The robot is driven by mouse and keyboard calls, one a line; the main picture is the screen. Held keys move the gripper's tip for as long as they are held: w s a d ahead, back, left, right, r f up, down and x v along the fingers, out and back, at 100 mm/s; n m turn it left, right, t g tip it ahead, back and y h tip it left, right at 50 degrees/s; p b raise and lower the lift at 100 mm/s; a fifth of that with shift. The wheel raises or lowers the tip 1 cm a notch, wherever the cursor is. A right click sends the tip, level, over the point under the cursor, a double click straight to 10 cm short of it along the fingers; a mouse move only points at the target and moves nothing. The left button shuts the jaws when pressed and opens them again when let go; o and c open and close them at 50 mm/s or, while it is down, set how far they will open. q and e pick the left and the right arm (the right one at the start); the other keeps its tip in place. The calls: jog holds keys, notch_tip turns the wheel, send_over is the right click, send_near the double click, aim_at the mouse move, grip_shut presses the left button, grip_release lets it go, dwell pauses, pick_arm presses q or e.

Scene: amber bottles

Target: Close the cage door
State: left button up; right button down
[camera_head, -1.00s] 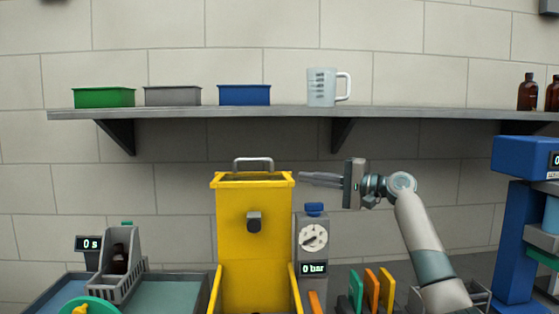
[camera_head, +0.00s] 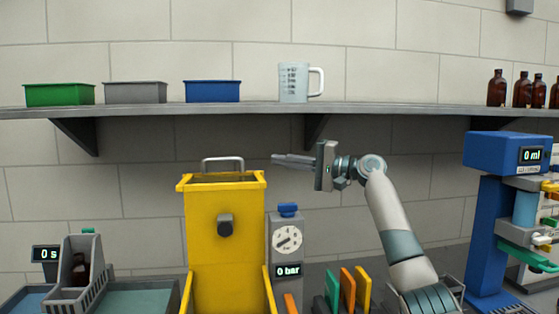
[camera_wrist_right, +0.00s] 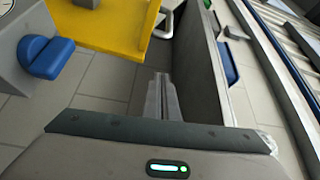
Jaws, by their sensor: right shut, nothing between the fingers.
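The yellow cage (camera_head: 225,262) stands at the lower middle of the head view. It has a dark knob (camera_head: 225,226) on its front and a grey metal handle (camera_head: 222,163) on top. Its lower part is cut off, and I cannot tell how far its door is closed. My right gripper (camera_head: 274,158) is shut and empty, just right of the cage top at about handle height, apart from it. In the right wrist view, the shut fingers (camera_wrist_right: 163,97) point toward the yellow cage (camera_wrist_right: 110,22) and part of its handle (camera_wrist_right: 165,22). My left gripper is not in view.
A gauge unit (camera_head: 286,258) with a blue cap stands right of the cage, below my gripper. Orange and green upright pieces (camera_head: 347,287) stand farther right. A blue dispenser (camera_head: 487,225) is at the right. A shelf (camera_head: 380,108) with bins and a jug runs above.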

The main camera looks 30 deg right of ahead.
aim_at(252, 174)
jog(key=shift+w+a+r+p, duration=0.1)
jog(key=shift+w+a+p, duration=0.55)
jog(key=shift+a+p, duration=0.4)
jog(key=shift+w+a+r+p, duration=0.1)
jog(key=shift+w+a+p, duration=0.6)
jog(key=shift+a, duration=0.6)
jog(key=shift+w+a+p, duration=0.6)
jog(key=shift+a+p, duration=0.35)
jog(key=shift+a, duration=0.2)
jog(key=shift+s+a+f+p, duration=0.1)
jog(key=shift+s+a+p, duration=0.3)
jog(key=shift+s, duration=0.2)
jog(key=shift+a+f, duration=0.1)
jog(key=shift+a, duration=0.05)
